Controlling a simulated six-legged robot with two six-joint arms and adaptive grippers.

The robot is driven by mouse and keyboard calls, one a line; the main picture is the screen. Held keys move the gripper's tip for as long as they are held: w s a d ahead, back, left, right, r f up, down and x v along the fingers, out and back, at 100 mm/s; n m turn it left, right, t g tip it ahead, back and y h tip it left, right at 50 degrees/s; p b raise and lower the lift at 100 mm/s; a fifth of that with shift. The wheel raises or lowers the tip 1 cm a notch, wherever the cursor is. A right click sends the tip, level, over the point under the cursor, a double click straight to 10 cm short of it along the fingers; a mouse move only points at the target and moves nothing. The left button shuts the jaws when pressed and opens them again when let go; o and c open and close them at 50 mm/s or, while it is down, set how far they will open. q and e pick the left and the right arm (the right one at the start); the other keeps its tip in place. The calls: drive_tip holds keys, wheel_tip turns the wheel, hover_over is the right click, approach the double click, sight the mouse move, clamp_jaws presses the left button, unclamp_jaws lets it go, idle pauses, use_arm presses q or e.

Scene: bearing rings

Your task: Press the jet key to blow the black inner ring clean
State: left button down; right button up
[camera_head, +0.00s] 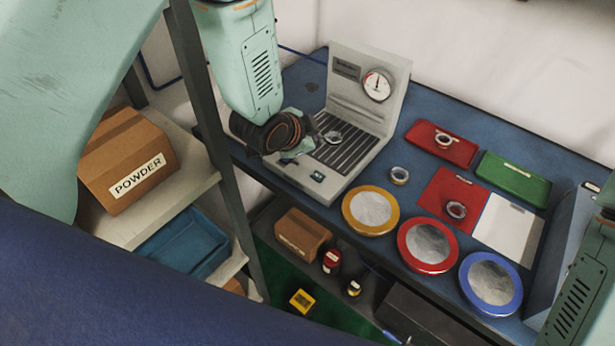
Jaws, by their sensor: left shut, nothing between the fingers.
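A grey machine (397,88) with a round gauge (377,85) stands on the blue bench. A small ring (333,137) lies on its slatted grate (352,158); I cannot tell its colour for certain. A small dark green key (318,176) sits on the front edge of the machine. My left gripper (291,158) points down over the machine's front left corner, shut and empty, just left of the key. I cannot tell whether it touches the machine. My right gripper is out of view; only part of my right arm shows at lower right.
Other rings lie on the bench (399,175), a red tray (442,143) and a red mat (456,210). A green tray (514,178), white sheet (508,228) and yellow (370,210), red (428,245) and blue (490,283) rimmed dishes are to the right. A shelf with a powder box (128,160) stands left.

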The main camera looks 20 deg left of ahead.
sight(317, 178)
use_arm(q)
drive_tip(key=f+b, duration=0.4)
drive_tip(key=f, duration=0.1)
drive_tip(key=f+b, duration=0.2)
drive_tip(key=f, duration=0.1)
drive_tip(key=shift+w+d+f+b, duration=0.15)
drive_tip(key=shift+d+f+b, duration=0.05)
drive_tip(key=shift+d+b, duration=0.15)
drive_tip(key=shift+w+d+f, duration=0.1)
drive_tip(key=shift+f, duration=0.25)
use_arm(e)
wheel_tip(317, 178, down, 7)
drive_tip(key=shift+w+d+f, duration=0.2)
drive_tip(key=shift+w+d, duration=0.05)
use_arm(q)
drive_tip(key=shift+r, duration=0.1)
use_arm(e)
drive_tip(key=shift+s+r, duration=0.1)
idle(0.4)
